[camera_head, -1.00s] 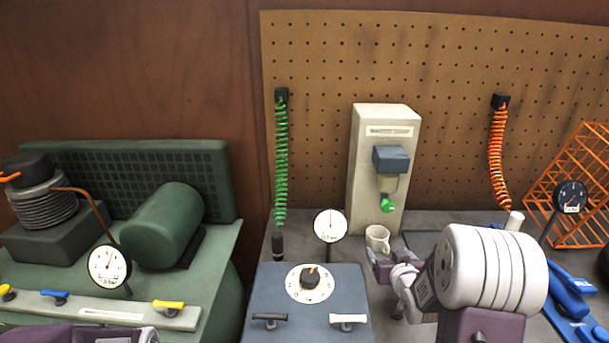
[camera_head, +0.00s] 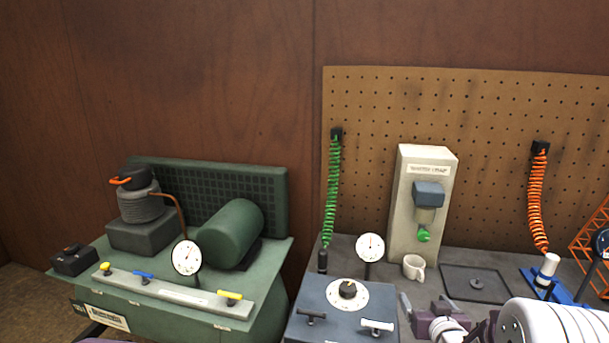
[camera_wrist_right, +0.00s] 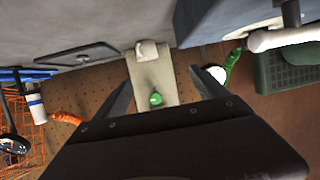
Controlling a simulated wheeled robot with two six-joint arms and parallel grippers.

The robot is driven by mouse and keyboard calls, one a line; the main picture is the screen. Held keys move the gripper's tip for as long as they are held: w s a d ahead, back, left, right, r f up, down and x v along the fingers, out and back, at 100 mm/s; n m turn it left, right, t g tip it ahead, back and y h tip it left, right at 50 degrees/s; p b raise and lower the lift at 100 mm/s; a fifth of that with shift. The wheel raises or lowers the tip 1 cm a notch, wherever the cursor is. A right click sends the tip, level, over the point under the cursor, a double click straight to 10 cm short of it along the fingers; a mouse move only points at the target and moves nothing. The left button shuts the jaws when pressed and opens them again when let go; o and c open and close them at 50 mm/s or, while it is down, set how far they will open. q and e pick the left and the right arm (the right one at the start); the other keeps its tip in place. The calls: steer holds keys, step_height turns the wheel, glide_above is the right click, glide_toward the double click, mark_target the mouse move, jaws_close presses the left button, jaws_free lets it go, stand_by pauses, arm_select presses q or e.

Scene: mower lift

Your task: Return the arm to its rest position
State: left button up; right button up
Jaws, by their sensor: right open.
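My right arm enters the head view at the lower right, with a large white ribbed joint. My right gripper (camera_head: 430,316) is low in front of the bench, partly cut off by the bottom edge. In the right wrist view my right gripper (camera_wrist_right: 163,88) is open, its two dark fingers spread with nothing between them. Beyond them are the beige dispenser (camera_wrist_right: 150,72) and its green knob (camera_wrist_right: 155,99). My left gripper is not in view; only a purple sliver of my own body shows at the bottom edge.
A blue-grey box (camera_head: 335,318) with a dial stands left of my right gripper. A green compressor bench (camera_head: 250,312) is at left.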

steer(key=s+a+r+g+p, duration=0.1)
steer(key=a+r+p, duration=0.1)
steer(key=a, duration=0.1)
steer(key=s+a+r+n+y+p, duration=0.1)
steer(key=s+a+r+p, duration=0.1)
steer(key=a, duration=0.1)
steer(key=s+a+r+g+p, duration=0.1)
steer(key=a+r+p, duration=0.1)
steer(key=a, duration=0.1)
steer(key=shift+s+a+r+n+g+y+p, duration=0.1)
steer(key=shift+s+a+n+g+y+p, duration=0.1)
steer(key=shift+a+n+g+y+p, duration=0.15)
steer(key=s+a+f+g, duration=0.1)
steer(key=s+f+g, duration=0.3)
steer(key=s, duration=0.6)
steer(key=s+a+f+g+p, duration=0.1)
steer(key=s+f+g, duration=0.3)
steer(key=s, duration=0.5)
steer(key=shift+s+a+f+g, duration=0.2)
steer(key=shift+s+g, duration=0.15)
steer(key=shift+g, duration=0.6)
